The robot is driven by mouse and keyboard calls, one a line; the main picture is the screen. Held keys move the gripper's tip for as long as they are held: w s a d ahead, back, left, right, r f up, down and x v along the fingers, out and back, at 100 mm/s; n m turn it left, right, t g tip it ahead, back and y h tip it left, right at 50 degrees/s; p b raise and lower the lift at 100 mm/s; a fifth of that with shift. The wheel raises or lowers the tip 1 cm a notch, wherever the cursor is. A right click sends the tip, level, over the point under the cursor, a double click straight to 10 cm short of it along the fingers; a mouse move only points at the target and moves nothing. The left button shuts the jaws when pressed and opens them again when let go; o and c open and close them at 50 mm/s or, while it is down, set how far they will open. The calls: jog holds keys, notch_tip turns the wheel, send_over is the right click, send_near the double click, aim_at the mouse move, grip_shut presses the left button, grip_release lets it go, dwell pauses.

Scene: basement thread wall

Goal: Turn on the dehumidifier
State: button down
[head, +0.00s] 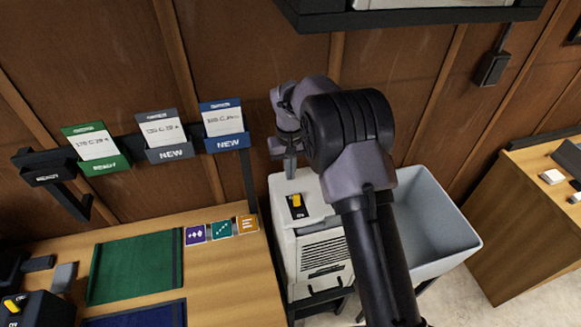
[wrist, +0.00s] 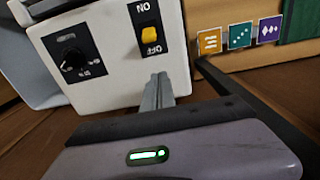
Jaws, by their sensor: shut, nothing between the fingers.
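The dehumidifier (head: 320,262) is a white box with a front grille, standing between the wooden desk and a grey tub. Its top carries a black switch plate with a yellow switch (head: 297,200). In the wrist view the yellow switch (wrist: 149,40) sits nearer the OFF label than the ON label, and the letters appear upside down. A black dial (wrist: 72,57) is beside it on the white panel (wrist: 108,65). My gripper (head: 290,172) is shut and empty, just above and behind the switch. In the wrist view its closed fingers (wrist: 158,88) point towards the switch, seemingly apart from it.
The grey tub (head: 440,215) is right of the dehumidifier, partly behind my arm. The desk at left holds a green mat (head: 135,265) and purple, teal and orange tiles (head: 222,229). Card holders (head: 168,140) hang on a dark wall rail. Another desk (head: 530,210) is at right.

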aim_at(297, 200)
notch_tip(297, 200, down, 4)
jog(key=shift+s+b, duration=0.1)
jog(key=shift+b, duration=0.2)
jog(key=shift+s+d+r, duration=0.15)
jog(key=shift+s+r, duration=0.1)
jog(key=shift+s, duration=0.35)
jog(key=shift+s+d+r, duration=0.1)
jog(key=shift+s+r, duration=0.1)
jog(key=shift+s, duration=0.4)
jog(key=shift+s+d+r, duration=0.15)
jog(key=shift+s+r, duration=0.1)
jog(key=shift+s, duration=0.35)
jog(key=shift+f+t+b, duration=0.15)
jog(key=shift+t+b, duration=0.15)
jog(key=shift+b, duration=0.6)
